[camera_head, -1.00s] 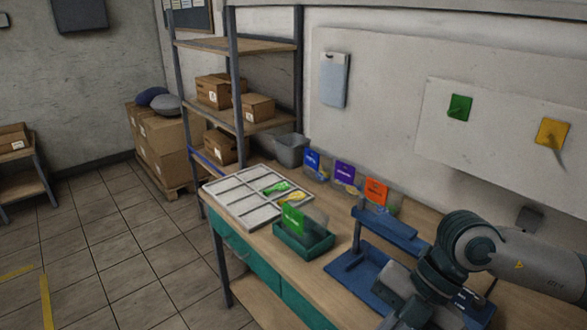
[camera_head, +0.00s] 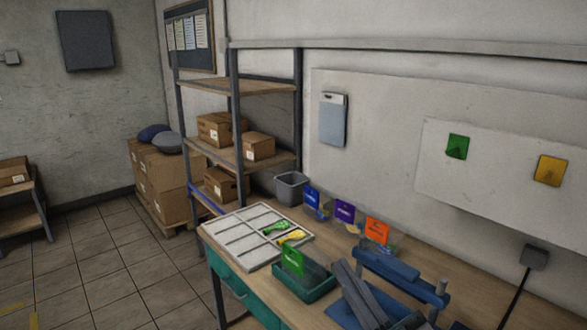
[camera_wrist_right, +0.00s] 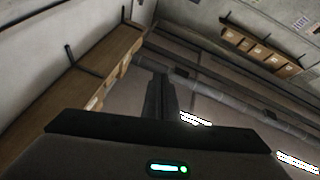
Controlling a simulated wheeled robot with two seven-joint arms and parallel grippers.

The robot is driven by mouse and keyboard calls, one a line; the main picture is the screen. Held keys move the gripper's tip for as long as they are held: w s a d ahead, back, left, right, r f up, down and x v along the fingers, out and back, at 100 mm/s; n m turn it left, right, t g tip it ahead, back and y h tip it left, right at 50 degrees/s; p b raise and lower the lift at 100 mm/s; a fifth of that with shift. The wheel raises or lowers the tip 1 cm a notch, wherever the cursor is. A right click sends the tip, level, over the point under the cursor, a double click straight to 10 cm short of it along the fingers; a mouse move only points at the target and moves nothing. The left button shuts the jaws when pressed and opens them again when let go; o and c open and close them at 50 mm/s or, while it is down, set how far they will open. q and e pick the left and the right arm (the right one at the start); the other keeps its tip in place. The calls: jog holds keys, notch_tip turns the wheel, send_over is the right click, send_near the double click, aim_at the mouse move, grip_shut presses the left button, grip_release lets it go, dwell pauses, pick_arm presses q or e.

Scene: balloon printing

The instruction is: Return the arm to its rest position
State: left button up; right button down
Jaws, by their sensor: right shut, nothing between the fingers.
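My right gripper (camera_head: 350,275) is at the bottom of the head view, in front of the blue press stand (camera_head: 392,266). Its two grey fingers lie together, pointing up and to the left. In the right wrist view its fingers (camera_wrist_right: 159,92) are also together with nothing between them. The wrist view looks toward the ceiling and upper walls. Most of my right arm is below the head view's lower edge. My left gripper is in neither view.
A white divided tray (camera_head: 226,236) on the workbench holds a green balloon (camera_head: 275,228) and a yellow balloon (camera_head: 292,236). A teal bin (camera_head: 318,291) with a green card stands nearer. Bins with coloured cards and a grey bin (camera_head: 291,188) line the wall. Floor at left is clear.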

jog(key=s+d+f+m+g+h, duration=0.1)
jog(key=d+f+m+g+h, duration=0.35)
jog(key=f, duration=0.75)
jog(key=s+d+f+m+g+h, duration=0.1)
jog(key=d+f+m+h, duration=0.2)
jog(key=d+f+h, duration=0.65)
jog(key=s+f+n+g+y, duration=0.15)
jog(key=s+f+g, duration=0.95)
jog(key=s+f, duration=1.15)
notch_tip(320, 180, down, 29)
jog(key=s+g+b, duration=0.1)
jog(key=s, duration=0.2)
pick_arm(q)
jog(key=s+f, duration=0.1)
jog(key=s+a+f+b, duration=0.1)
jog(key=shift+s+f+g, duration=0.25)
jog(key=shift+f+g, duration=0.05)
pick_arm(e)
jog(key=s+d+f+g, duration=0.1)
jog(key=s+d+f, duration=0.2)
jog(key=s+f, duration=1.4)
jog(key=shift+s+f, duration=0.25)
